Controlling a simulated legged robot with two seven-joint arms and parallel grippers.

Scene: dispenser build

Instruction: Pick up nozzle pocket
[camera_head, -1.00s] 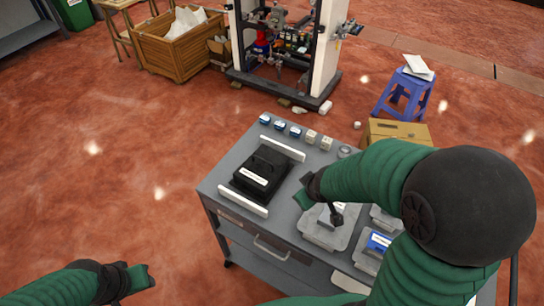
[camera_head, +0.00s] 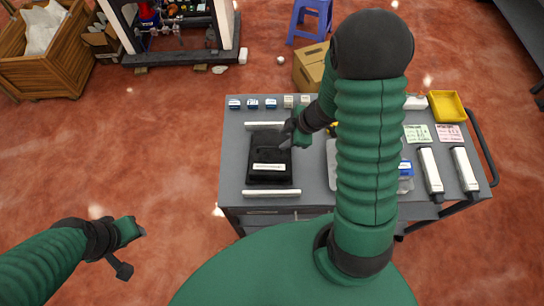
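A black block with a white label (camera_head: 269,178) lies on the left part of the grey cart top, between two white bars. I cannot tell for sure which thing is the nozzle pocket. My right gripper (camera_head: 287,142) is over the upper right part of this black block. Its fingertips are small and dark against the block, so I cannot tell whether they hold something. My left gripper (camera_head: 138,232) is over the floor, left of the cart and away from everything. Its finger opening does not show clearly.
The cart top (camera_head: 235,150) carries a row of small blue (camera_head: 252,104) and beige blocks at its far edge. White bars (camera_head: 431,172), cards and a yellow tray (camera_head: 447,106) are on the right. My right arm hides the middle. A cardboard box (camera_head: 310,68) stands behind.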

